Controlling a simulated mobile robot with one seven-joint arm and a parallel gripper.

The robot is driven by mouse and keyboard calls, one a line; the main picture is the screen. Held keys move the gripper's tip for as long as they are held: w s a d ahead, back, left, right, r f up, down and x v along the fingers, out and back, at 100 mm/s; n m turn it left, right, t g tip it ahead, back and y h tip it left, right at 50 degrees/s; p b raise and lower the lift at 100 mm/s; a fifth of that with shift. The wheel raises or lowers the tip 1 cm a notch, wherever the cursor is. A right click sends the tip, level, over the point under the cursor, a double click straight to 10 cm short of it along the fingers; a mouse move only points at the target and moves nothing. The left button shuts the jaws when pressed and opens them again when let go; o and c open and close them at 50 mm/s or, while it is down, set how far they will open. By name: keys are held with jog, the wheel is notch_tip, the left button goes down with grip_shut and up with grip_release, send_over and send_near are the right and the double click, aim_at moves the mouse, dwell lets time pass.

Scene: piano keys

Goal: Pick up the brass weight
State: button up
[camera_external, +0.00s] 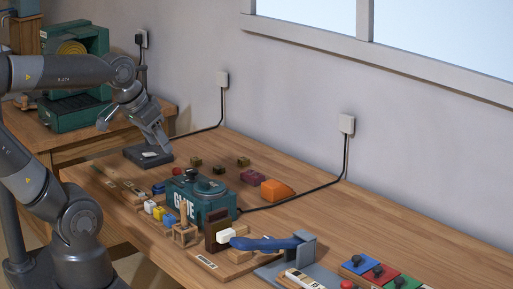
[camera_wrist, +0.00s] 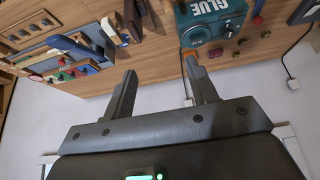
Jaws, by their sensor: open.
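I cannot single out the brass weight for certain. Several small dark olive-brown blocks sit on the bench behind the green glue box (camera_external: 180,205); one block (camera_external: 196,162) is nearest my gripper, another block (camera_external: 243,162) lies farther right. They are too small to tell whether any is brass. My gripper (camera_external: 165,149) hangs at the bench's left end, just above or beside a dark flat pad (camera_external: 134,157). In the wrist view my gripper (camera_wrist: 161,71) is open, its two fingers apart with nothing between them. The glue box (camera_wrist: 207,28) shows there too, beyond the fingers.
On the bench (camera_external: 350,225) are an orange block (camera_external: 276,190), a maroon block (camera_external: 254,177) and a blue-handled tool (camera_external: 265,244). A red, green and blue panel (camera_external: 380,272) lies at the front right. A black cable (camera_external: 300,198) runs to a wall socket (camera_external: 346,124).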

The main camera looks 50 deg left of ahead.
jog(key=w+a+r, duration=0.1)
jog(key=w+a, duration=0.2)
jog(key=w, duration=0.3)
jog(key=w+a+r, duration=0.2)
jog(key=w, duration=0.5)
jog(key=g, duration=0.1)
send_over(195, 158)
jog(key=s, duration=0.2)
jog(key=f, duration=2.7)
jog(key=shift+s+d, duration=0.15)
jog(key=shift+d, duration=0.05)
jog(key=x, duration=0.5)
jog(key=shift+s+a, duration=0.15)
jog(key=shift+s, duration=0.1)
jog(key=shift+c, duration=0.4)
jog(key=c, duration=1)
